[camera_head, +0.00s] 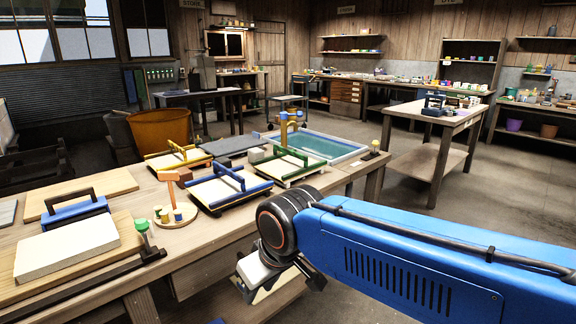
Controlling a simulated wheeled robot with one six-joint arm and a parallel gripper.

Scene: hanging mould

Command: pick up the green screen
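The green screen (296,157) is a low, light-bedded frame with a green bar across it. It lies near the right end of the long wooden workbench, just right of a similar blue screen (221,187). A yellow screen (176,158) lies further back to the left. My gripper (262,284) is in front of and below the green screen, beyond the bench's front edge and apart from the screen. My wrist and the low angle hide its fingertips, so I cannot tell whether it is open.
A shallow tray of blue-green liquid (325,146) sits behind the green screen. A side table (439,113) stands right, with open floor between.

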